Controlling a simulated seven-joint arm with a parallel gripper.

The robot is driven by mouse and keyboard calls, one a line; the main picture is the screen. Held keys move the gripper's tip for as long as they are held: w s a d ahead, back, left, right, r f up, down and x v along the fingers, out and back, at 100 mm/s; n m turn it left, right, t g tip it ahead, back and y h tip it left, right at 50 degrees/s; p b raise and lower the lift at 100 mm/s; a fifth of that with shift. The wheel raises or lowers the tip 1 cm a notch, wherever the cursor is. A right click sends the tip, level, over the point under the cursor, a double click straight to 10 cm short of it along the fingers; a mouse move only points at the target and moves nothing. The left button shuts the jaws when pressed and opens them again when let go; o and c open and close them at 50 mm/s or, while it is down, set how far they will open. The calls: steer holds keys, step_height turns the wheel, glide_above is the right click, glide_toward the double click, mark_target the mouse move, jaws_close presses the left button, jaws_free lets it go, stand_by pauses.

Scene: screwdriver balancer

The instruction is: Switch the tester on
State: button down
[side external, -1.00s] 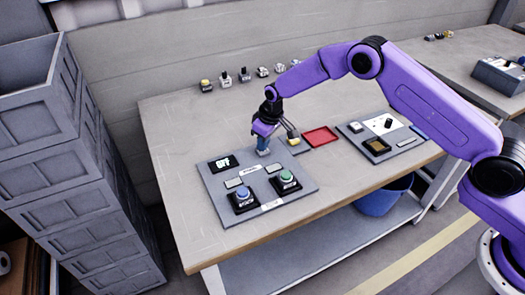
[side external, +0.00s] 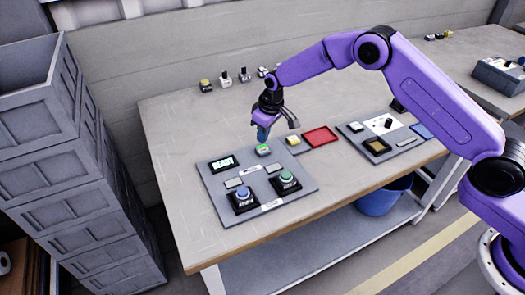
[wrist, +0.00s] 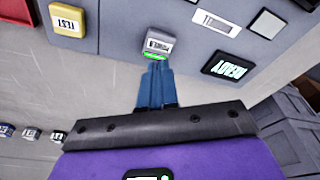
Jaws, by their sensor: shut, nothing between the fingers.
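The tester is a grey panel (side external: 225,213) on the table. Its black display (side external: 223,163) reads READY and also shows, upside down, in the wrist view (wrist: 230,68). A small grey power switch (side external: 263,150) at the panel's back edge shows a lit green strip; it is also in the wrist view (wrist: 156,46). My gripper (side external: 262,139) is shut and empty. Its blue fingertips (wrist: 157,70) are just above or beside the switch; I cannot tell whether they touch it. The panel also bears a blue button (side external: 243,195) and a green button (side external: 286,178).
A yellow-topped block (side external: 293,142) stands right of the switch. A red tray (side external: 321,136) and a second grey panel (side external: 400,148) lie further right. Several small items (side external: 225,79) line the table's back. Grey crates (side external: 70,170) are stacked at the left. The table's front left is clear.

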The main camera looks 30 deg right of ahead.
steer(key=shift+r, duration=1.75)
step_height(320, 180, up, 6)
glide_above(263, 150)
